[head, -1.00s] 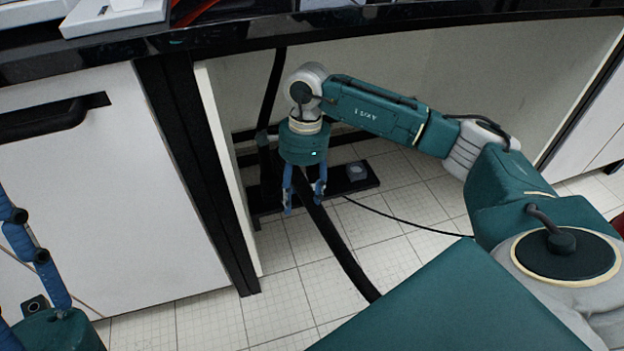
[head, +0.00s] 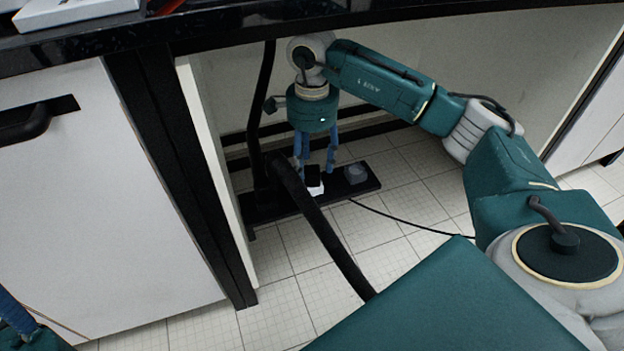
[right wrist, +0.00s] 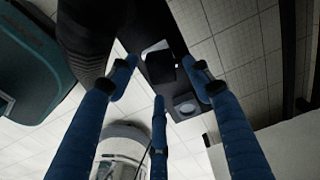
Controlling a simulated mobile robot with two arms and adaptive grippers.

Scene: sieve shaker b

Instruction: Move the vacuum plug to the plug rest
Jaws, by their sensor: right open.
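A black block (head: 313,175) that looks like the vacuum plug sits at a white piece on the dark low board under the bench. It also shows in the right wrist view (right wrist: 161,70). To its right on the board is a grey square piece with a round centre (head: 356,173), seen in the right wrist view too (right wrist: 186,105); I cannot tell whether it is the plug rest. My right gripper (head: 316,168) is open, pointing down over the black block, its blue fingers spread around it. Contact cannot be told. My left gripper (head: 14,314) is mostly cut off at bottom left.
A thick black hose (head: 325,228) crosses in front of the board (head: 262,212). A thin black cable (head: 405,225) runs right across the tiled floor. The bench top edge (head: 220,27) overhangs above; a white cabinet (head: 90,190) and dark post (head: 185,175) stand left.

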